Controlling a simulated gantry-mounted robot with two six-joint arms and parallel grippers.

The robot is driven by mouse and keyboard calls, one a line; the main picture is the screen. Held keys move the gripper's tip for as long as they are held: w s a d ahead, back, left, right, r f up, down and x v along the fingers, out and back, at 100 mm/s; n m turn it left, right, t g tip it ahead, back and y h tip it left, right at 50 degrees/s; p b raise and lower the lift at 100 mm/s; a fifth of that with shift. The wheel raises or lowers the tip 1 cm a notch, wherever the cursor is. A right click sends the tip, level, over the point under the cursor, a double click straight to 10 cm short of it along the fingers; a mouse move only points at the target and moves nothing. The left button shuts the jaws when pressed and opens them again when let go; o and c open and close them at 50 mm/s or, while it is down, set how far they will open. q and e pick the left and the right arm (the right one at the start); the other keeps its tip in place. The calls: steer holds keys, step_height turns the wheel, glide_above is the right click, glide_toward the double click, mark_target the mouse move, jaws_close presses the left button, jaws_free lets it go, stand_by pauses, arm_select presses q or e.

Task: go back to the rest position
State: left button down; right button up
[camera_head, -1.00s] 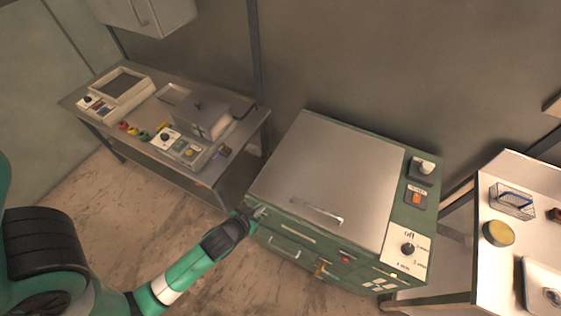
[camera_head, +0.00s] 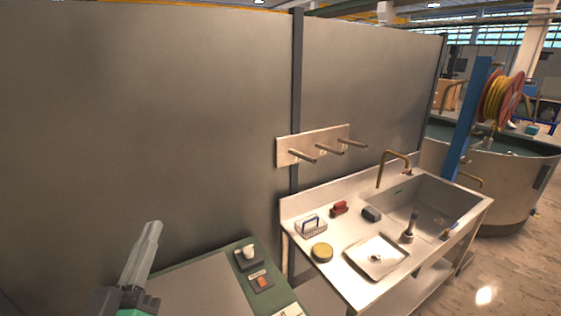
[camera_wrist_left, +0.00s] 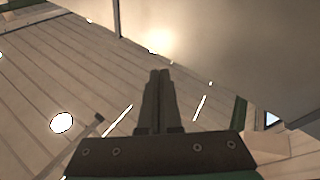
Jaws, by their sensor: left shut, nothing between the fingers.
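My left gripper (camera_head: 143,252) shows at the lower left of the head view, raised and pointing up, in front of the grey wall and beside the green machine (camera_head: 236,288). Its fingers are shut with nothing between them. My right gripper is not in view.
A metal sink table (camera_head: 348,279) stands to the right, with a basin (camera_head: 428,208), a tray (camera_head: 359,265), a yellow round item (camera_head: 322,252) and a wire holder (camera_head: 311,226). A peg board (camera_head: 313,146) is on the wall above.

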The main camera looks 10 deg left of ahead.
arm_select(q)
steer(key=s+d+r+m+t+h, duration=0.3)
steer(key=s+r, duration=0.3)
steer(key=r, duration=0.4)
steer(key=s+d+r+m+t+h, duration=0.3)
steer(key=s+d+r, duration=0.15)
steer(key=r, duration=0.55)
step_height(320, 180, up, 13)
steer(key=a+p, duration=0.1)
steer(key=p, duration=1.2)
